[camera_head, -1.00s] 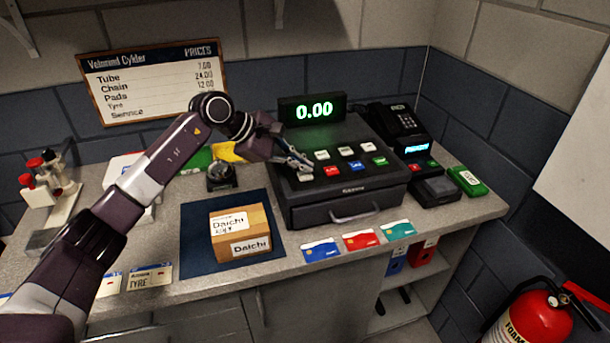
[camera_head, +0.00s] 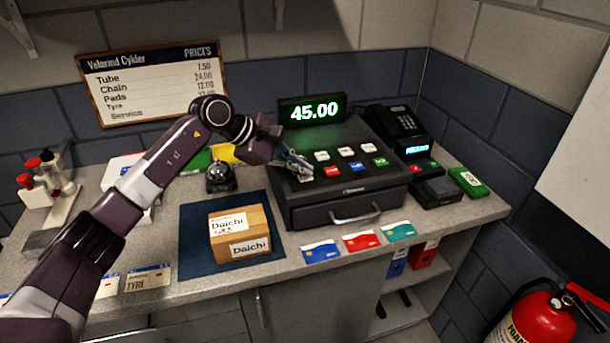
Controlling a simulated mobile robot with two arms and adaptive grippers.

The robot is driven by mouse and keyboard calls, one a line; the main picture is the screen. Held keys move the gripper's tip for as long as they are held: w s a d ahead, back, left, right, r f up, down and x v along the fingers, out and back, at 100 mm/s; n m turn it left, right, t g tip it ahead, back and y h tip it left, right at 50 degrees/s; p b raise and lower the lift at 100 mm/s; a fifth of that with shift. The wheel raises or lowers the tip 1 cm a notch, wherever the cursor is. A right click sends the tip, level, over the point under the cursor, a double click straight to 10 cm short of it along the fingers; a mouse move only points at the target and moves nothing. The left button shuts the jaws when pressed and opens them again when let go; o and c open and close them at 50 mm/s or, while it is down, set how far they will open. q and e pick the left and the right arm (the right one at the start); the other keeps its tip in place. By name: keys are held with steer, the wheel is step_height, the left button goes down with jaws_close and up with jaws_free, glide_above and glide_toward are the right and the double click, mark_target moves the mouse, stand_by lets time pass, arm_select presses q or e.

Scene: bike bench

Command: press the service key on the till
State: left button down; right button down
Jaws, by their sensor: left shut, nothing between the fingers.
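The black till (camera_head: 345,197) stands on the counter with a closed drawer and several coloured and white keys on top. Its display (camera_head: 312,110) reads 45.00 in green. The key labels are too small to read. My right gripper is not in view.
A cardboard box (camera_head: 240,233) sits on a blue mat (camera_head: 193,247) left of the till. Several cards, including a red one (camera_head: 361,241), lie along the front edge. A card terminal (camera_head: 436,190) and phone (camera_head: 397,123) stand on the right. A dark bell (camera_head: 220,177) is behind the box.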

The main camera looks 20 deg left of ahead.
mark_target(302, 177)
arm_select(q)
steer(key=shift+r, duration=0.55)
steer(key=shift+r+p, duration=1.5)
steer(key=shift+r, duration=1.5)
steer(key=shift+f, duration=0.15)
